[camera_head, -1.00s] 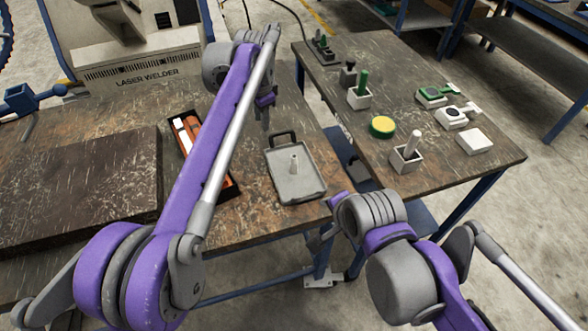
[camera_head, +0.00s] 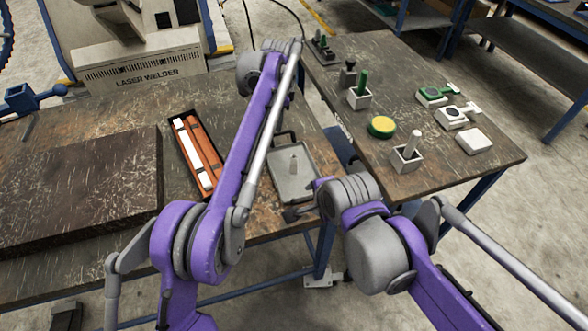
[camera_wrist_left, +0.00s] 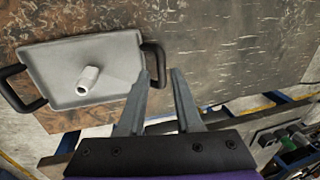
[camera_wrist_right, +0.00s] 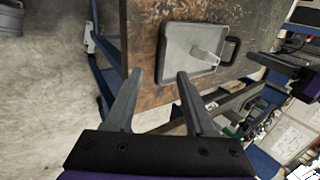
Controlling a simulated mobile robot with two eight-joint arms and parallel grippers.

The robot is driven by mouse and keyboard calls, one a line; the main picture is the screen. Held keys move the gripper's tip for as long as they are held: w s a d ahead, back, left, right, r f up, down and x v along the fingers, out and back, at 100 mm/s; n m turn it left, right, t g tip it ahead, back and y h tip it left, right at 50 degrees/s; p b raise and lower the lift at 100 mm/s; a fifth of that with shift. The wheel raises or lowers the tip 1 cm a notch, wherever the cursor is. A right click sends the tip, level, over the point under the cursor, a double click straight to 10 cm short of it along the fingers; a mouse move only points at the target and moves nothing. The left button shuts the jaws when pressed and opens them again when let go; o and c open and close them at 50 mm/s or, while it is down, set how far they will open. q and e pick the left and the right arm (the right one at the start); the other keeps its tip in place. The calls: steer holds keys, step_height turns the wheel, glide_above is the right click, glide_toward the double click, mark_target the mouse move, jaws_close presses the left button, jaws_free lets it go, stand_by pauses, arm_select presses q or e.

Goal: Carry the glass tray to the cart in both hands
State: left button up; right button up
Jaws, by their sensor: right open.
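The grey tray (camera_head: 290,187) lies on the near-left wooden bench, with a pale upright cylinder (camera_head: 294,164) on it. The tray (camera_wrist_left: 110,60) has a black handle at each end in the left wrist view. My left gripper (camera_wrist_left: 160,76) is open, its fingertips close to the right-hand handle (camera_wrist_left: 155,62); contact cannot be told. In the head view my left arm hides its fingers. My right gripper (camera_head: 298,213) is open and empty beside the tray's near edge. In the right wrist view its fingers (camera_wrist_right: 159,78) are apart, below the tray (camera_wrist_right: 190,58). No cart is clearly identifiable.
A second wooden-topped table (camera_head: 450,165) stands right, across a narrow gap. It holds a yellow-green disc (camera_head: 382,126), a white block (camera_head: 474,141) and several small fixtures. A black tray of orange bars (camera_head: 195,150) lies left of the grey tray. A laser welder (camera_head: 130,70) stands behind.

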mark_target(276, 133)
arm_select(q)
steer(key=x, duration=0.8)
arm_select(e)
steer(key=x, duration=0.8)
arm_select(q)
steer(key=shift+c, duration=0.3)
arm_select(e)
steer(key=shift+c, duration=0.3)
arm_select(q)
jaws_close()
arm_select(e)
steer(key=c, duration=0.5)
jaws_close()
